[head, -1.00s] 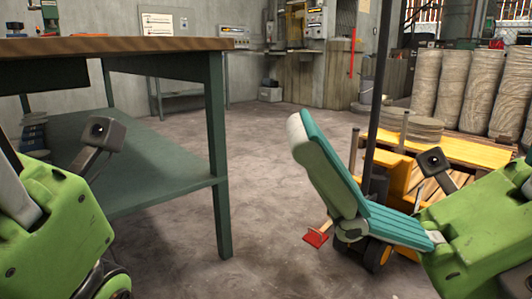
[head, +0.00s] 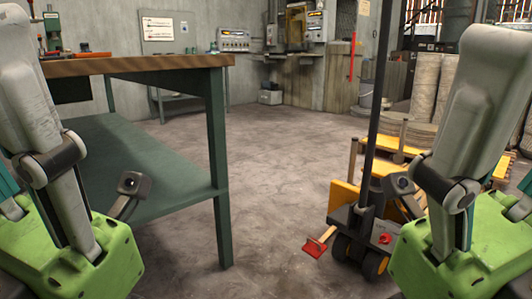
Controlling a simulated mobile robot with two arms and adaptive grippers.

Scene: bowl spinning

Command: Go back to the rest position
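My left arm (head: 45,110) stands along the left edge, its pale grey link raised and a green part below. My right arm (head: 470,110) stands along the right edge in a similar raised, folded pose. Neither gripper's fingers show, so I cannot see whether they hold anything. No bowl can be made out.
A workbench with a wooden top (head: 150,65) and green legs and shelf stands at left. A yellow and black wheeled cart (head: 345,197) with a dark mast stands right of centre, a red-ended tool (head: 314,248) beside it. The concrete floor (head: 280,160) between is clear.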

